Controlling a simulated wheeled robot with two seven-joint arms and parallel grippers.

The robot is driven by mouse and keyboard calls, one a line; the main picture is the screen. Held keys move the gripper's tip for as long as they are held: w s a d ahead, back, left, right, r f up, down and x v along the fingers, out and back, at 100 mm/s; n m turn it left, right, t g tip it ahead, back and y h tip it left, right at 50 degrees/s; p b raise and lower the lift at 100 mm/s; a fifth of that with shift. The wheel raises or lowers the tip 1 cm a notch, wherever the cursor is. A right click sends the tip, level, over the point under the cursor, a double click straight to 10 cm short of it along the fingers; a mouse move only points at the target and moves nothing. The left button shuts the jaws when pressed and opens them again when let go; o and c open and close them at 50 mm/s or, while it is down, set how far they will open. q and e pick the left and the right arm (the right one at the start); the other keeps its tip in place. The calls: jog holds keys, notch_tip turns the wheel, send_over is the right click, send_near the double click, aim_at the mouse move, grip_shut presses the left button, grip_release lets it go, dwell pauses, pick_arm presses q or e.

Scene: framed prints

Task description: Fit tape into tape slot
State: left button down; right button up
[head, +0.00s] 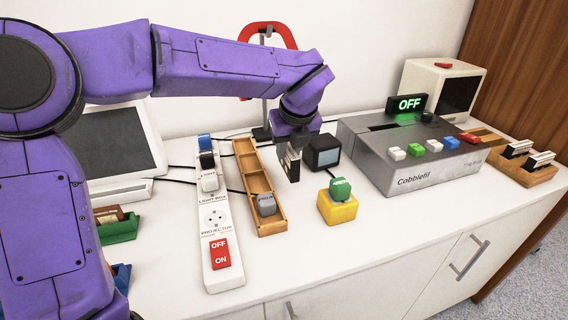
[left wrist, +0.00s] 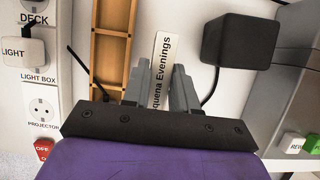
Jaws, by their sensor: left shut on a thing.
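My left gripper (head: 290,150) is shut on a tape (head: 291,167), held upright above the white counter, between the wooden tray and a small dark box. In the left wrist view the tape (left wrist: 160,65) shows a white label reading "quena Evenings", with the gripper's grey fingers (left wrist: 160,88) on either side. The grey tape machine (head: 413,160) marked "Cobblefil" stands to the right, with a long dark tape slot (head: 392,126) in its top. A green "OFF" display (head: 409,104) stands behind the slot. The tape is apart from the machine. My right gripper is out of view.
A wooden compartment tray (head: 258,185) and a white power strip (head: 216,225) lie left of the tape. The dark box (head: 322,152) and a yellow box with green button (head: 338,204) stand near it. Two tapes sit in a wooden rack (head: 525,165) at far right.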

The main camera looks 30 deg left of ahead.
aim_at(285, 162)
pick_arm(q)
jog(key=x, duration=0.4)
jog(key=shift+s+f+b, duration=0.1)
jog(key=shift+s+b, duration=0.3)
jog(key=shift+d+f, duration=0.1)
jog(key=shift+f, duration=0.15)
jog(key=shift+f, duration=0.2)
jog(key=c, duration=0.9)
grip_release()
jog(key=shift+r, duration=0.1)
